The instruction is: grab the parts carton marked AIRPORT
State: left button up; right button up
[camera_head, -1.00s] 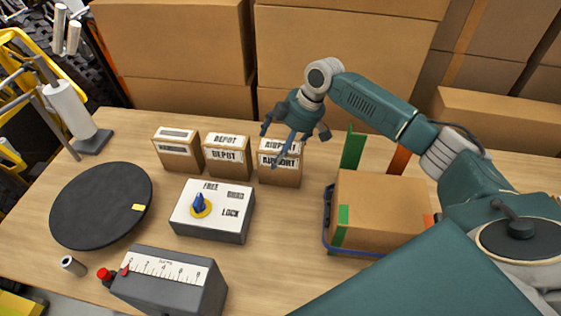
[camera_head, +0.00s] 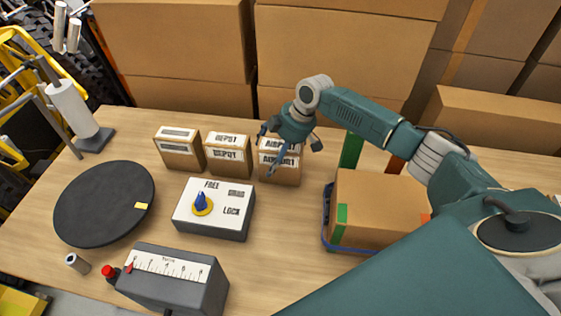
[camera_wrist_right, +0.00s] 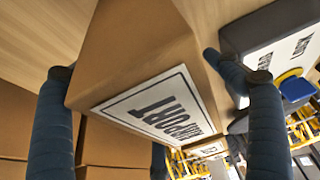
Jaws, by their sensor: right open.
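The parts carton marked AIRPORT (camera_head: 281,177) stands upright on the table, the rightmost of three small brown cartons in a row. In the right wrist view the AIRPORT carton (camera_wrist_right: 140,50) fills the middle, its white label toward the lower centre. My right gripper (camera_head: 286,148) is open over the AIRPORT carton and hides part of its top and label. In the wrist view the fingers of my right gripper (camera_wrist_right: 160,110) are spread on either side of the carton; I cannot tell whether they touch it. My left gripper is not in view.
A DEPOT carton (camera_head: 229,168) and a carton with an unreadable label (camera_head: 180,154) stand left. In front is a dial box (camera_head: 213,229). A larger carton (camera_head: 375,205) sits in a blue tray (camera_head: 327,220) at right. A black disc (camera_head: 100,205) and a scale box (camera_head: 170,285) lie left.

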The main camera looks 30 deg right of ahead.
jog(key=shift+c, duration=0.5)
jog(key=c, duration=1.6)
